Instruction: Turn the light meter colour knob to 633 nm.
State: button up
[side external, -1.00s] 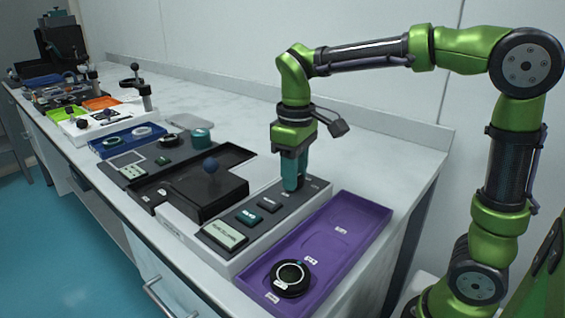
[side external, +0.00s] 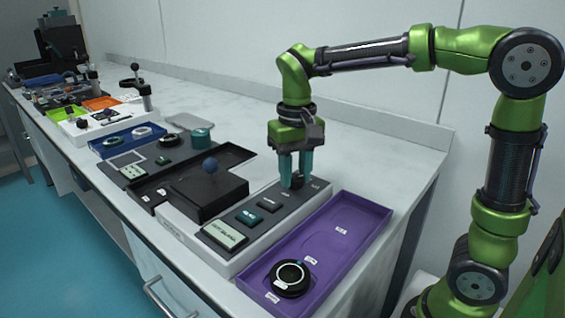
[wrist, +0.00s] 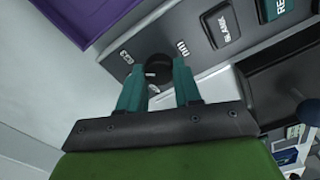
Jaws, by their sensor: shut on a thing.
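The light meter (side external: 262,222) is a long grey-topped box on the bench with a screen (side external: 223,234), several buttons and a small dark round knob (side external: 297,181) at its far end. My gripper (side external: 296,173), with two teal fingers pointing down, is shut on the knob. In the wrist view, the knob (wrist: 158,67) sits between my fingertips (wrist: 158,80). A white "633" label (wrist: 126,57) is printed to the knob's left, and another short label (wrist: 182,48) to its upper right. A small white mark shows by the knob's lower left; I cannot tell its exact setting.
A purple tray (side external: 340,232) with a black ring-shaped part (side external: 290,278) lies right of the meter. A black box with a blue ball (side external: 210,164) stands to its left. The bench behind the meter is clear up to the wall.

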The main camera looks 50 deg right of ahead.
aim_at(296, 176)
jog(key=m, duration=0.5)
jog(key=shift+d, duration=0.1)
dwell(0.7)
jog(key=o, duration=1)
jog(key=shift+o, duration=0.2)
jog(key=shift+r, duration=0.15)
notch_tip(296, 176, up, 17)
jog(key=shift+f, duration=0.2)
